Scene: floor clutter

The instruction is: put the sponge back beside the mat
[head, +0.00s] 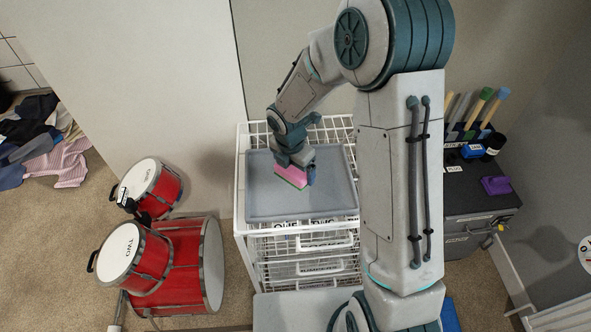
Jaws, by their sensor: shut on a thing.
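The sponge (290,175) is pink with a green layer along its lower edge. My gripper (296,166) is shut on it, pointing down. They are over the grey mat or tray (265,208), which lies on top of a white wire drawer unit (242,235). I cannot tell whether the sponge touches the grey surface or is held just above it. My arm covers the right side of the drawer unit.
A red drum set (185,262) stands on the carpet at left. Clothes (60,160) lie at far left. A wall is behind the drawer unit.

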